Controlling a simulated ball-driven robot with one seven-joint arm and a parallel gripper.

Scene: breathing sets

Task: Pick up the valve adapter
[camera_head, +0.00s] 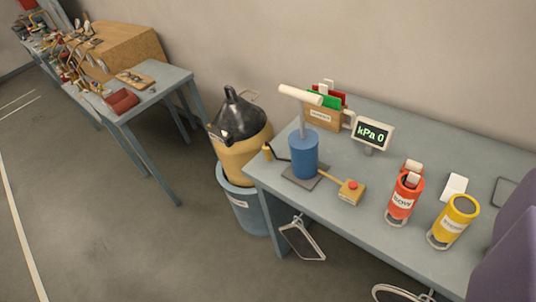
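I cannot tell for sure which thing is the valve adapter. Several small brass and red fittings (72,70) lie on the far left table, too small to tell apart. My gripper's fingers are not in view.
A blue bin (246,211) holds a yellow-and-black container (240,152). The floor at lower left is clear. A purple shape (510,255) blocks the right edge.

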